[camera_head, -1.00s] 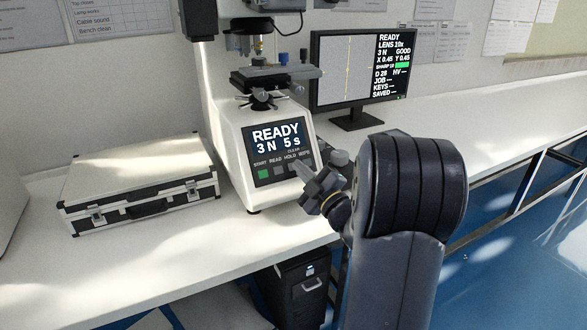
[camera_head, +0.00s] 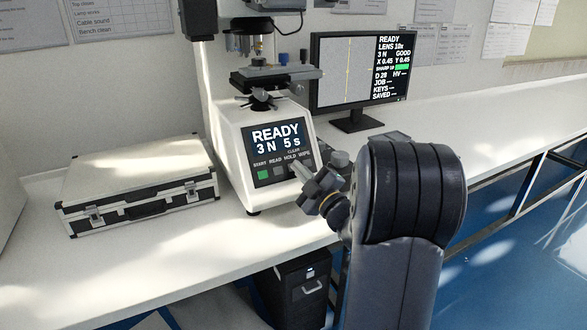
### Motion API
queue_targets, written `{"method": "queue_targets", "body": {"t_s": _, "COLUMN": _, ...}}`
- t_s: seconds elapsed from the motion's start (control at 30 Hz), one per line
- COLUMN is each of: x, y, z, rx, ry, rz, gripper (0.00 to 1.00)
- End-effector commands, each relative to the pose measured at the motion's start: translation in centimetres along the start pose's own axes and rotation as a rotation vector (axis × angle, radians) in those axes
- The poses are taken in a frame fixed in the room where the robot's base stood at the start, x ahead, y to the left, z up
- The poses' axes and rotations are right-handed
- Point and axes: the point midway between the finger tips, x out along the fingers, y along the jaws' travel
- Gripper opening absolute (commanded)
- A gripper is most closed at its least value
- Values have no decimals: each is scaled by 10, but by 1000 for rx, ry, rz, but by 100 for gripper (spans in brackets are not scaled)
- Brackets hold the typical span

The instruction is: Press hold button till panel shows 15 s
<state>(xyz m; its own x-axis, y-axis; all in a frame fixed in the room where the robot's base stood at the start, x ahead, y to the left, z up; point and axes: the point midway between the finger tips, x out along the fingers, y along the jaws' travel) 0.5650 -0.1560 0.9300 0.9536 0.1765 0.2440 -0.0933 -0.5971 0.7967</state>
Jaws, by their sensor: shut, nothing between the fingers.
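The white hardness tester (camera_head: 226,125) stands on the bench. Its front panel (camera_head: 275,143) reads READY, 3 N, 5 s. Below the text is a row of buttons labelled START, READ, HOLD and one at the right with CLEAR above the row. The START button (camera_head: 264,175) is green and the READ button (camera_head: 279,171) is dark.
A silver-edged case (camera_head: 140,185) lies left of the tester. A monitor (camera_head: 360,75) stands behind on the right, showing READY and 3 N. A dark cabinet (camera_head: 303,290) is under the bench. The bench top right of the monitor is clear.

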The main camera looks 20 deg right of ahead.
Motion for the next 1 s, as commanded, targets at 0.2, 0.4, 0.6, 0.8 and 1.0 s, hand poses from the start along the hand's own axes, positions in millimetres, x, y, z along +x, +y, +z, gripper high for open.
{"method": "queue_targets", "body": {"t_s": 0.2, "x": 1, "y": -1, "z": 1, "rx": 0, "ry": 0, "rz": 0, "gripper": 0}}
{"method": "queue_targets", "body": {"t_s": 0.4, "x": 1, "y": -1, "z": 1, "rx": 0, "ry": 0, "rz": 0, "gripper": 0}}
{"method": "queue_targets", "body": {"t_s": 0.6, "x": -4, "y": 3, "z": -2, "rx": 0, "ry": 0, "rz": 1, "gripper": 0}}
{"method": "queue_targets", "body": {"t_s": 0.8, "x": -9, "y": 6, "z": -6, "rx": 0, "ry": -1, "rz": 0, "gripper": 0}}
{"method": "queue_targets", "body": {"t_s": 1.0, "x": -9, "y": 7, "z": -6, "rx": 0, "ry": 0, "rz": 0, "gripper": 0}}
